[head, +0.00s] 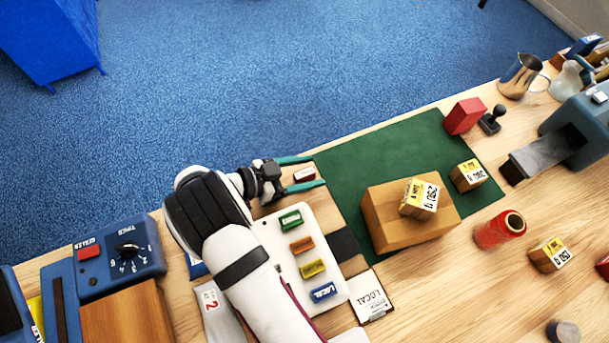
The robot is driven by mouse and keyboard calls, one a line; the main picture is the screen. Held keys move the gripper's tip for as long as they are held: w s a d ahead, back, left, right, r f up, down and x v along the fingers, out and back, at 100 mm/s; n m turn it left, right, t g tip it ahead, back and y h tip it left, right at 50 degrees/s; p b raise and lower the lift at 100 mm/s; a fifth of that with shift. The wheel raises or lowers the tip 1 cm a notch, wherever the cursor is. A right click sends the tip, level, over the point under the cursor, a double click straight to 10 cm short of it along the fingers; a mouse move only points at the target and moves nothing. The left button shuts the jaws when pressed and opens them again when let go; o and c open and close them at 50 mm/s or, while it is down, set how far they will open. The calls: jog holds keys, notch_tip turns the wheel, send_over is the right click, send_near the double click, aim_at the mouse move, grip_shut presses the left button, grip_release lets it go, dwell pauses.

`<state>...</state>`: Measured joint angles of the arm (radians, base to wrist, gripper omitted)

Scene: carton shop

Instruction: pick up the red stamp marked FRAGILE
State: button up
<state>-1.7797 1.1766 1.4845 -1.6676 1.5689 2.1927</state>
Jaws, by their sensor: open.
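A small red stamp (304,174) with a white label lies on the wood near the far edge of the bench, just beyond the top corner of the white stamp tray (271,238). Its lettering is too small to read. My gripper (317,171) has its two teal fingers spread, one on the far side of the red stamp and one on the near side. The stamp shows between them. I cannot tell how high the fingers are or whether either touches it. Green (290,219), orange (302,244), yellow (313,268) and blue (322,291) stamps sit in the tray.
Right of my gripper, a green mat (345,170) holds a large carton (385,235) with a smaller labelled box (420,198) on top. A red box (464,116) and a black hand stamp (491,120) stand farther right. A blue sealer (105,255) is at left.

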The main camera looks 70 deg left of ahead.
grip_shut()
dwell(0.3)
